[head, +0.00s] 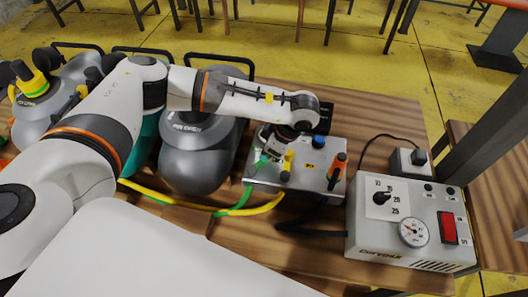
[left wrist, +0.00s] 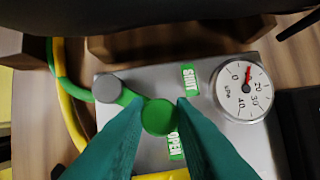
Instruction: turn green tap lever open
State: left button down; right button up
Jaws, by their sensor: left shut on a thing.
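The green tap lever (left wrist: 158,117) runs from a grey round pivot (left wrist: 103,97) to a round green end in the left wrist view. It points right and slightly down, between the SHUT label (left wrist: 190,79) and the OPEN label (left wrist: 176,146). My left gripper (left wrist: 160,108) has its teal fingers on both sides of the round end, shut on it. In the head view my left gripper (head: 262,160) reaches down over the left end of the grey tap box (head: 312,180) and mostly hides the green lever.
The tap box carries a yellow lever (head: 288,163), an orange lever (head: 337,168) and a blue part (head: 319,141). A pressure gauge (left wrist: 243,92) sits right of the labels. Green and yellow hoses (head: 232,210) run left.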

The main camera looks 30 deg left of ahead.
pick_arm(q)
jog(key=m+b, duration=0.1)
jog(key=s+d+m+t+b, duration=0.1)
jog(key=m+b, duration=0.1)
jog(key=shift+d+f, duration=0.1)
jog(key=shift+f, duration=0.1)
jog(key=shift+s+d+r+m+t+b, duration=0.15)
jog(key=shift+d+m+t+b, duration=0.1)
jog(key=shift+m+b, duration=0.3)
jog(key=shift+s+d+m+t+b, duration=0.1)
jog(key=shift+m+t+b, duration=0.15)
jog(key=shift+m+b, duration=0.25)
jog(key=c, duration=1.2)
grip_release()
jog(key=shift+c, duration=0.2)
jog(key=b+v, duration=0.1)
jog(key=v, duration=1.1)
